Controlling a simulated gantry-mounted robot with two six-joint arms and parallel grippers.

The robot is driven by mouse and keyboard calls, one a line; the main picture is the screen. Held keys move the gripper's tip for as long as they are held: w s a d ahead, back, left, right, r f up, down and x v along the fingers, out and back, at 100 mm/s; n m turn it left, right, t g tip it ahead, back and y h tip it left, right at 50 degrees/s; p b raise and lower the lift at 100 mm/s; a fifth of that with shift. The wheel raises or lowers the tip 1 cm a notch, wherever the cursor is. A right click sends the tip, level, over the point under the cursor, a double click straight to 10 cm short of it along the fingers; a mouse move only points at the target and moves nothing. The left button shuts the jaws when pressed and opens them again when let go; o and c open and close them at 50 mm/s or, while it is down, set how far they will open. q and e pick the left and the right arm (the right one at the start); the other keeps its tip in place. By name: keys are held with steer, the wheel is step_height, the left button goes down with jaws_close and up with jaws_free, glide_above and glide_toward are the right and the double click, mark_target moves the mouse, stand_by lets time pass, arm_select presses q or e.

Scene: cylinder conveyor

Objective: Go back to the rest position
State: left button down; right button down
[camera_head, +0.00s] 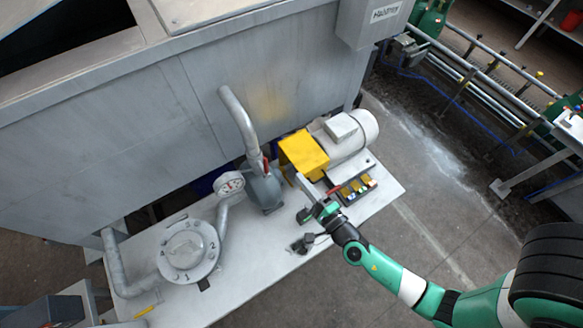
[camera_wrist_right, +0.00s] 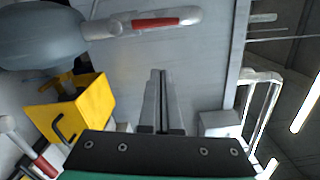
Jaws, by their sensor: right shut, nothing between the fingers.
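My right gripper (camera_head: 301,180) reaches in from the lower right in the head view, just in front of the yellow block (camera_head: 304,154) on the pump stand. In the right wrist view its two fingers (camera_wrist_right: 160,88) are pressed together with nothing between them. Behind them is a plain grey wall. I cannot tell whether the fingertips touch anything. My left gripper is not in view.
A red-handled lever (camera_wrist_right: 150,22) lies close above the fingers. Floor (camera_head: 440,190) at right is clear.

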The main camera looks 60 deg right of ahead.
steer(key=v, duration=0.3)
steer(key=shift+s, duration=0.25)
steer(key=shift+r, duration=0.1)
